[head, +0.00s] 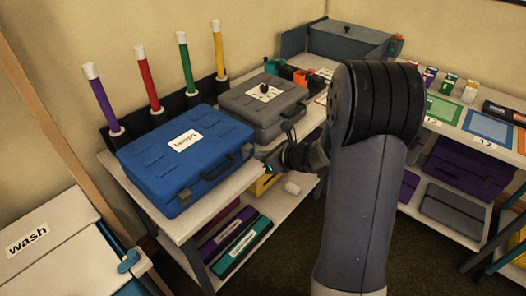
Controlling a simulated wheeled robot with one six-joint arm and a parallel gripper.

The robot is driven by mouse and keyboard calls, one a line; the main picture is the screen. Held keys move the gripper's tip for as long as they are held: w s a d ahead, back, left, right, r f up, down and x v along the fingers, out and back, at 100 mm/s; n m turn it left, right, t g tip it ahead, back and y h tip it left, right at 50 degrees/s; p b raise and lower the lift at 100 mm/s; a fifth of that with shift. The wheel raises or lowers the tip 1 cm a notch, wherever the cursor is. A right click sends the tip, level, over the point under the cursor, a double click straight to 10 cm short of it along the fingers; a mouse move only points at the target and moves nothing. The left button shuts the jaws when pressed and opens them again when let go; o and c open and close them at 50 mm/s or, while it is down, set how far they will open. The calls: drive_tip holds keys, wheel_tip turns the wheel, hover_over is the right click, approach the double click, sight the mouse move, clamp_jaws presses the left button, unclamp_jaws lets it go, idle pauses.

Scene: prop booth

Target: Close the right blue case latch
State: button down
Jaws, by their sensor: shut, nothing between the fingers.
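The blue case (150,158) lies closed, lid down, on the white shelf top, with a white label on its lid. Its dark handle (217,170) is on the front side. The right latch (247,150) is a small dark piece near the case's right front corner; I cannot tell whether it is up or down. The left latch (185,198) shows near the left front corner. My gripper (264,166) is shut and empty, just right of and slightly below the right latch. I cannot tell whether it touches the case. My arm hides what lies behind it.
A grey case (262,105) with a black knob sits behind the blue case. Coloured tubes (149,80) stand in a black rack along the wall. A white roll (292,188) and binders (240,248) are below. A wash bin (45,240) stands at left.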

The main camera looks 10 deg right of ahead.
drive_tip(key=shift+r+p, duration=0.6)
drive_tip(key=shift+r, duration=0.2)
